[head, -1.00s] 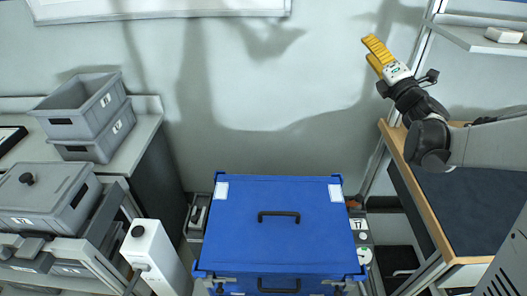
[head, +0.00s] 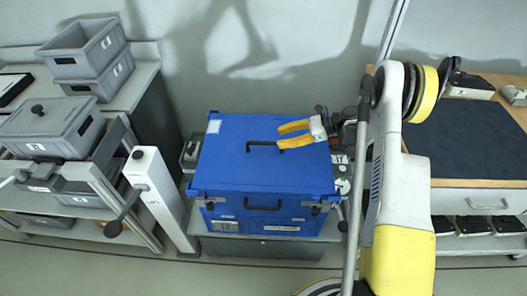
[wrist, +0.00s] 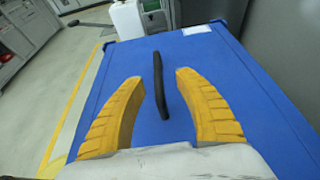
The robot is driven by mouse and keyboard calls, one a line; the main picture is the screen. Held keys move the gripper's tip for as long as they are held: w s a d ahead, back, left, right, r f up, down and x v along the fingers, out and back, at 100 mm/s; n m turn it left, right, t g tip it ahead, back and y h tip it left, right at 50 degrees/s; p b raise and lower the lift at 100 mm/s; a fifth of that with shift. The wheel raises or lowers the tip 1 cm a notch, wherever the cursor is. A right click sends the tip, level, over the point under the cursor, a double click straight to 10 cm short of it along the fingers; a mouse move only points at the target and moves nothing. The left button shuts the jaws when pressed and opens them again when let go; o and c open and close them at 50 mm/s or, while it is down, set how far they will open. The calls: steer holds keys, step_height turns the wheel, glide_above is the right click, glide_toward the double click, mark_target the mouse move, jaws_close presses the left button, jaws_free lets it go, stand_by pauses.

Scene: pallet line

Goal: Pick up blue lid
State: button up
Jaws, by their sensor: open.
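The blue lid (head: 225,165) is the flat top of a blue case in the middle of the head view, with a black bar handle (head: 265,145) on it. In the wrist view the lid (wrist: 215,65) fills the middle, and its handle (wrist: 160,88) stands between my fingers, ahead of them. My gripper (head: 279,135) has yellow fingers that are open around the handle's right end in the head view. The gripper also shows in the wrist view (wrist: 159,80). The lid sits on the case.
Grey bins (head: 85,55) stand on the left bench, with a lidded grey box (head: 50,128) below. A white post (head: 160,200) stands left of the case. A bench with a dark mat (head: 470,140) is at the right. Floor is free in front.

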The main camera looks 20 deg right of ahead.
mark_target(265, 143)
steer(key=b+x, duration=0.1)
steer(key=x, duration=0.1)
steer(key=b+x, duration=0.1)
steer(key=x, duration=0.1)
steer(key=b+x, duration=0.1)
steer(key=x, duration=0.2)
steer(key=shift+s+f, duration=0.25)
steer(key=shift+s, duration=0.05)
steer(key=shift+r, duration=0.1)
jaws_close()
